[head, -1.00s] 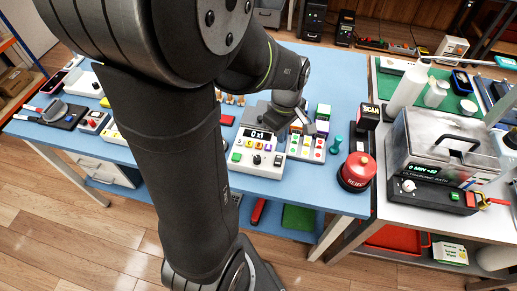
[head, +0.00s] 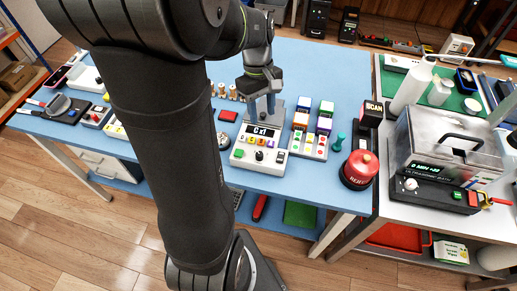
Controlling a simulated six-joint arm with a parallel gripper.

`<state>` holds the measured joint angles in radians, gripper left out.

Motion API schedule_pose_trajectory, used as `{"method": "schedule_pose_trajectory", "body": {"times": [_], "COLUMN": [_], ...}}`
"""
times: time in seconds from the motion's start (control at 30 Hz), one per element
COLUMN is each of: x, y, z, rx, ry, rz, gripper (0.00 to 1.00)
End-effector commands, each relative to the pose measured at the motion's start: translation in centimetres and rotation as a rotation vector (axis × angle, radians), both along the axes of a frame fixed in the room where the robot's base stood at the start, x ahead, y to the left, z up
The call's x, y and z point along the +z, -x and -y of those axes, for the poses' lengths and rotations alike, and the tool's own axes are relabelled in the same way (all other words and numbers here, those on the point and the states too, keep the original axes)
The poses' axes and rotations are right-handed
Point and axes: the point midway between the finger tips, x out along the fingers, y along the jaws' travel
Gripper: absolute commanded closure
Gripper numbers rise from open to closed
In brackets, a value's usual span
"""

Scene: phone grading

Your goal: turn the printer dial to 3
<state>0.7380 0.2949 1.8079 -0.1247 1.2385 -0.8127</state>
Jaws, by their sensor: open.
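The printer (head: 246,166) is a white box with a black display reading "C x1", a row of coloured keys, a green button and a small black dial (head: 259,155) on its front panel. The dial's pointer and numbers are too small to read. My gripper (head: 262,108) points down over the grey rear part of the printer, behind the display and apart from the dial. It is open and its fingers look empty. Whether the fingertips touch the printer cannot be told.
A rack with coloured blocks and buttons (head: 309,144) stands right of the printer. A teal peg (head: 338,142) and a big red reject button (head: 359,169) stand further right. A red pad (head: 228,115) lies left of my gripper. The blue table (head: 345,85) is clear behind.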

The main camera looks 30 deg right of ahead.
Motion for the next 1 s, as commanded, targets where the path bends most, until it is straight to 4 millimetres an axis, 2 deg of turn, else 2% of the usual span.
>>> {"method": "schedule_pose_trajectory", "body": {"times": [0.03, 0.2, 0.3, 0.4, 0.57, 1.0], "x": [0.9, 3.3, 3.9, 3.5, 1.3, -7.6], "y": [-1.1, -2.9, -3.3, -3.1, -2.1, 1.6], "z": [-0.8, -2.6, -3.0, -3.1, -3.1, -3.1], "rx": [-0.012, -0.083, -0.106, -0.114, -0.114, -0.114], "ry": [0.012, 0.061, 0.078, 0.083, 0.081, 0.079], "rz": [-0.037, -0.140, -0.166, -0.174, -0.175, -0.175], "gripper": [0.58, 0.58, 0.58, 0.58, 0.58, 0.58]}}
